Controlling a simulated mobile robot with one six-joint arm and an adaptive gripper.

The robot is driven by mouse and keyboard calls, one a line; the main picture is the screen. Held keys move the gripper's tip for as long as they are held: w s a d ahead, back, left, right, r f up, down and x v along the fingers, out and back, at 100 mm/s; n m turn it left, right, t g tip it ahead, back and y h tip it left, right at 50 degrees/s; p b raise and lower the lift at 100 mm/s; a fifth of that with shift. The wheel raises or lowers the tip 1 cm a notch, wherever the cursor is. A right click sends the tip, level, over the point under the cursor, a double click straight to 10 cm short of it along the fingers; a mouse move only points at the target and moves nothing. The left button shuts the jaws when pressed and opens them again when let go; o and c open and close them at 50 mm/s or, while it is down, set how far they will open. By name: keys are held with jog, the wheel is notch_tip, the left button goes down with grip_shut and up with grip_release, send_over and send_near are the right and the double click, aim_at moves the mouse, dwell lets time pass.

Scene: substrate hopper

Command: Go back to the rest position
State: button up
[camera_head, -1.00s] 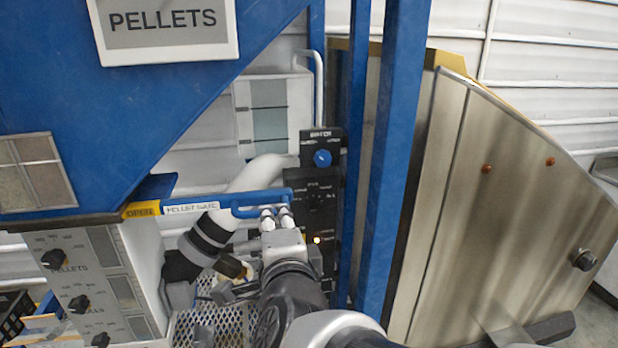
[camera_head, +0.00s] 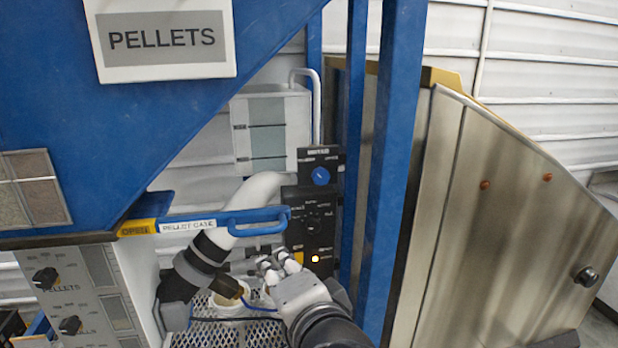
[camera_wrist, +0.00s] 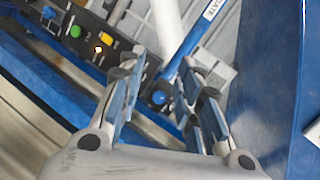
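My gripper (camera_head: 279,262) is in the lower middle of the head view, just below the handle end of the blue pellet gate bar (camera_head: 190,223). It is empty. In the wrist view, my gripper (camera_wrist: 160,72) has its two fingers apart. The blue handle (camera_wrist: 182,58) shows beyond and between them, and I see a gap in the head view between the fingertips and the handle.
A black control panel (camera_head: 313,222) with a blue knob and a lit lamp stands behind my gripper. A blue post (camera_head: 388,170) and a steel-sided housing (camera_head: 500,220) are to the right.

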jog(key=s+d+f+n+g+h+b, duration=0.1)
jog(key=s+d+f+n+g, duration=0.3)
jog(key=s+d, duration=0.4)
jog(key=s+d+f+n+g+h+b, duration=0.1)
jog(key=s+d+f+n+g+h, duration=0.3)
jog(key=d, duration=0.7)
jog(key=s+f+n, duration=0.2)
jog(key=s+f, duration=0.2)
jog(key=f, duration=0.1)
jog(key=shift+s+d+h, duration=0.15)
jog(key=shift+s+h, duration=0.15)
jog(key=shift+s, duration=0.1)
